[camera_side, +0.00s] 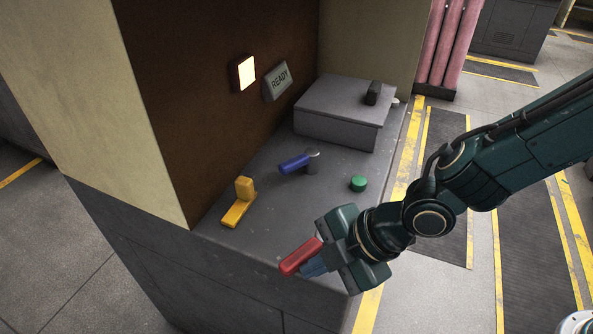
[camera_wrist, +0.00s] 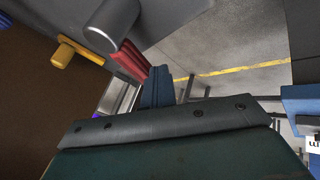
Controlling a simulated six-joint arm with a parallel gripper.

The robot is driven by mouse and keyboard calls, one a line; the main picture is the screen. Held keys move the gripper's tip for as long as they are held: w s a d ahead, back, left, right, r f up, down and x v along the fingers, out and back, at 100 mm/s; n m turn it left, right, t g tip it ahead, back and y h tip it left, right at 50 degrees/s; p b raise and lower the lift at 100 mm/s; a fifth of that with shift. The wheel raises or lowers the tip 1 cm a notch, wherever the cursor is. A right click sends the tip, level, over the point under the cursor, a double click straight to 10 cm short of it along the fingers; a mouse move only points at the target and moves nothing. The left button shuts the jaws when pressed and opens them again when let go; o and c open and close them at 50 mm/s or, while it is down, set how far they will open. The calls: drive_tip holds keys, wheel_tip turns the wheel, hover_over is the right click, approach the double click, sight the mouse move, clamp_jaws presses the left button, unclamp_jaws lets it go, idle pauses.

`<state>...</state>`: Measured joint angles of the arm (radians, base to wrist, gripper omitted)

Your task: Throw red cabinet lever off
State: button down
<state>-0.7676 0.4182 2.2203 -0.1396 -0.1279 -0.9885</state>
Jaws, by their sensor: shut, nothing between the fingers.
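The red lever (camera_side: 300,256) sticks out at the front edge of the grey cabinet top (camera_side: 262,240). My gripper (camera_side: 314,266) is right beside it, on its right in the side view, with its blue fingers shut and empty. My gripper body hides the lever's base there. In the wrist view the red lever (camera_wrist: 130,62) lies just left of my blue fingers (camera_wrist: 156,88). I cannot tell whether the fingers touch it.
A yellow lever (camera_side: 240,207) stands left, a blue lever (camera_side: 294,164) farther back, and a green button (camera_side: 358,183) to the right. A grey box (camera_side: 340,105) stands at the back.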

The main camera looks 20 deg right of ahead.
sight(291, 255)
drive_tip(key=shift+w+a+m+t+h, duration=0.3)
drive_tip(key=shift+w+a+m+t, duration=0.1)
drive_tip(key=shift+w+a+m, duration=0.55)
drive_tip(key=shift+w+a+m+t+h, duration=0.25)
drive_tip(key=shift+w+m+t+h, duration=0.1)
drive_tip(key=shift+m, duration=0.1)
drive_tip(key=shift+w, duration=0.3)
drive_tip(key=shift+w+a, duration=0.15)
drive_tip(key=shift+w, duration=1.55)
